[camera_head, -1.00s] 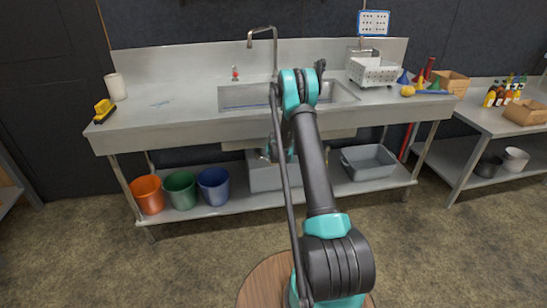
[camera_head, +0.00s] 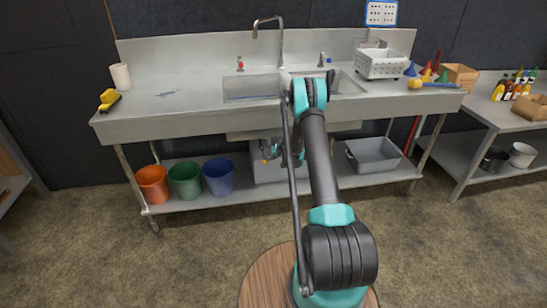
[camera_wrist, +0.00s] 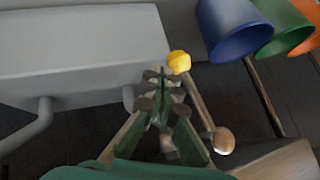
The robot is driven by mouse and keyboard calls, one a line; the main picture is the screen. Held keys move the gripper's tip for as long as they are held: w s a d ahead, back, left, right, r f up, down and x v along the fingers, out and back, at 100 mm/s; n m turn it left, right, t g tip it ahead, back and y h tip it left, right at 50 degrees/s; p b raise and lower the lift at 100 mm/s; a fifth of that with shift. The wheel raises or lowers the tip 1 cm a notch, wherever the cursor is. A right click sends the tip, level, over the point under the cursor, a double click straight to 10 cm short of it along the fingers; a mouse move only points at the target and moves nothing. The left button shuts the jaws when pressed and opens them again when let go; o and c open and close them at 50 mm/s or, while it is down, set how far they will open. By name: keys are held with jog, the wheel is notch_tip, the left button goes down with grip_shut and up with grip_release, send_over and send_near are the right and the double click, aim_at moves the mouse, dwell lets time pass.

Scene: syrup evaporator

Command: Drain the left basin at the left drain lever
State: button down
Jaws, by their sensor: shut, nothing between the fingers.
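The left basin (camera_head: 250,88) is sunk in the steel counter, left of my arm in the head view. Below it, a small yellow knob (camera_head: 266,146) shows beside my gripper, which is mostly hidden there by my arm. In the wrist view the yellow knob (camera_wrist: 179,62) sits at the end of a metal rod (camera_wrist: 200,100) that leads to a pale round joint (camera_wrist: 224,140); this looks like the left drain lever. My gripper (camera_wrist: 163,78) is shut and empty, its fingertips close beside the knob. I cannot tell whether they touch.
Orange (camera_head: 153,184), green (camera_head: 185,180) and blue (camera_head: 218,177) buckets stand on the lower shelf, left of my gripper. A grey bin (camera_head: 374,155) stands on the shelf at right. A large grey box-like surface (camera_wrist: 80,45) fills the wrist view's upper left. The floor before the table is clear.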

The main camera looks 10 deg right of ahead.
jog(key=shift+a+f, duration=0.3)
jog(key=shift+a, duration=0.3)
dwell(0.4)
